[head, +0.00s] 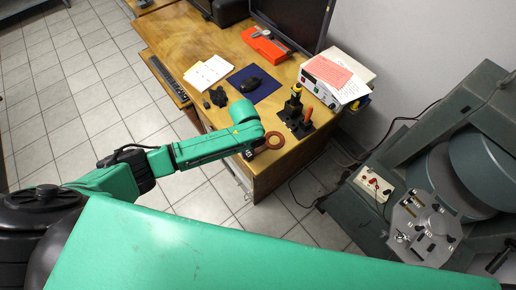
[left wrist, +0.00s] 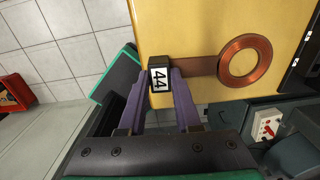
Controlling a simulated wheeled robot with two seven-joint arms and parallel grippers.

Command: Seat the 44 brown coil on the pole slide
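The 44 brown coil is a flat copper ring (head: 274,140) on a brown strip with a black end block marked 44. In the left wrist view, the ring (left wrist: 244,61) lies to the right and the 44 block (left wrist: 160,75) is between the purple fingertips. My left gripper (head: 249,152) is at the desk's near edge, shut on the block. I cannot tell whether the coil touches the desk. A grey metal plate with small fittings (head: 425,229), perhaps the pole slide, lies before the large grey magnet (head: 455,180) at right. My right gripper is out of view.
A small white control box (head: 374,184) sits beside the magnet plate. Tiled floor separates desk and magnet.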

